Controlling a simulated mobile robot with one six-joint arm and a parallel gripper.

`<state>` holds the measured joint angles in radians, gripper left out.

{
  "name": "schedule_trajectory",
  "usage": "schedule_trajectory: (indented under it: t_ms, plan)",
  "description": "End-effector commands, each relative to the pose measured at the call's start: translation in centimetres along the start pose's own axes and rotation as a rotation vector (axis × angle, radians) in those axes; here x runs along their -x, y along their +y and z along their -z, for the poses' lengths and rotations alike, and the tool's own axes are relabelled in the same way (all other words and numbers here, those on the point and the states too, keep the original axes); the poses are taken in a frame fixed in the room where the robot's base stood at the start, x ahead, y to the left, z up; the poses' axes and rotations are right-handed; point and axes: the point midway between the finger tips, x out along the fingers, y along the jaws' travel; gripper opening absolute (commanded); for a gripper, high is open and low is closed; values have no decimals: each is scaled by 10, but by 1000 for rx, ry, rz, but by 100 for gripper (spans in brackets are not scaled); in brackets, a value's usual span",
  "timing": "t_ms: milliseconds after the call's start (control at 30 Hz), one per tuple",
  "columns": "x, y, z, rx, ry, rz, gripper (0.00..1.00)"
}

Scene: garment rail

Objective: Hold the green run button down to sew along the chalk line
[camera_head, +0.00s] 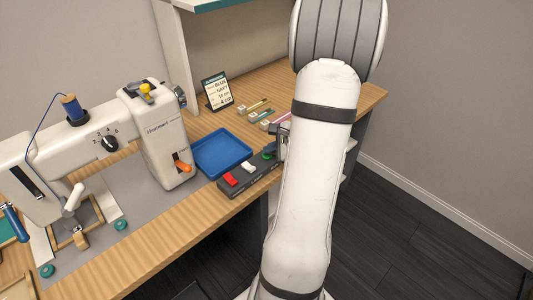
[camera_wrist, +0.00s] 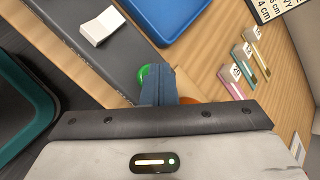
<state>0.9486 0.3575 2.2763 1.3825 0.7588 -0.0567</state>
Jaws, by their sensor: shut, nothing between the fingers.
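The green run button (camera_head: 268,154) is at the right end of the dark control box (camera_head: 233,192), beside a white and a red switch. In the wrist view the green button (camera_wrist: 146,74) shows only in part, behind my fingers. My gripper (camera_head: 282,146) is shut and empty, its fingertips (camera_wrist: 158,74) at the button; I cannot tell whether they touch or press it. The white sewing machine (camera_head: 160,135) stands at the left with a blue thread spool (camera_head: 73,107). A wooden frame (camera_head: 75,226) lies under its needle end. I cannot make out the chalk line.
A blue tray (camera_head: 222,153) lies behind the control box. A small sign (camera_head: 215,91) and several labelled sticks (camera_head: 258,108) stand or lie further back on the wooden table (camera_head: 203,221). A dark teal-rimmed thing (camera_wrist: 45,112) is at the wrist view's left. Dark floor (camera_head: 410,235) is clear at the right.

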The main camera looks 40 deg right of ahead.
Motion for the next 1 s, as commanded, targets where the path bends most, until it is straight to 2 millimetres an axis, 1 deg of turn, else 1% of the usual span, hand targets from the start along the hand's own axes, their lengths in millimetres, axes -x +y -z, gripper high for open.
schedule_trajectory:
  t_ms: [567, 1000]
  plan:
    - [0, 0, 0, 0, 0, -1, 0]
    - [13, -10, -10, 0, 0, 0, 0]
